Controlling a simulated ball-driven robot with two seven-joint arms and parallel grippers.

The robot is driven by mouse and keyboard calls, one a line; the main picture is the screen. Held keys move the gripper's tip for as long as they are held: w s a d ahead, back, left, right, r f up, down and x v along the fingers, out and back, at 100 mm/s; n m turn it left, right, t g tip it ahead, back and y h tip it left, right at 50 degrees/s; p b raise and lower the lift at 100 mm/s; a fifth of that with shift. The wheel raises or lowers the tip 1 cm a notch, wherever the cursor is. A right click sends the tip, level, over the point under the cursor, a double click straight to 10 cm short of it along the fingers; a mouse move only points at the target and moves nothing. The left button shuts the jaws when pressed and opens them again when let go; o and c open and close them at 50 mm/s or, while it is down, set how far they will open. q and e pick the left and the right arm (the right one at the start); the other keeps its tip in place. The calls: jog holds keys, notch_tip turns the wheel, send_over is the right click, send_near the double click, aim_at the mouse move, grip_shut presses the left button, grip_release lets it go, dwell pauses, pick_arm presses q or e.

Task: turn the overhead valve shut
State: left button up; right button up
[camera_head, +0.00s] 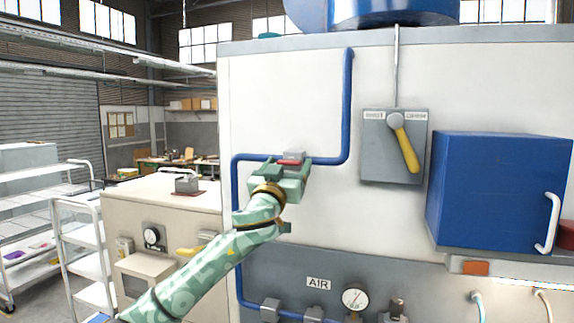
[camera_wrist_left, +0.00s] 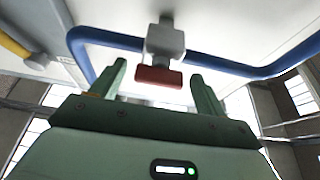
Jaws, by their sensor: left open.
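The overhead valve is a grey body with a red handle (camera_head: 290,162) on the blue pipe (camera_head: 348,105) that runs across the white panel. In the left wrist view the red handle (camera_wrist_left: 158,78) hangs below the grey valve body (camera_wrist_left: 165,42). My left gripper (camera_head: 285,172) is raised to the valve in the head view. In the left wrist view its two fingers (camera_wrist_left: 158,82) stand open, one on each side of the red handle, with visible gaps. Whether a finger touches the handle cannot be told. My right gripper is out of view.
A grey switch box with a yellow lever (camera_head: 405,145) is right of the valve. A blue cabinet (camera_head: 500,190) juts out further right. A pressure gauge (camera_head: 354,297) and lower pipe fittings sit below. A beige cabinet (camera_head: 160,210) and white cart (camera_head: 85,240) stand left.

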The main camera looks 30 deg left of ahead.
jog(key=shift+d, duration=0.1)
pick_arm(q)
jog(key=shift+s, duration=0.1)
jog(key=c, duration=1)
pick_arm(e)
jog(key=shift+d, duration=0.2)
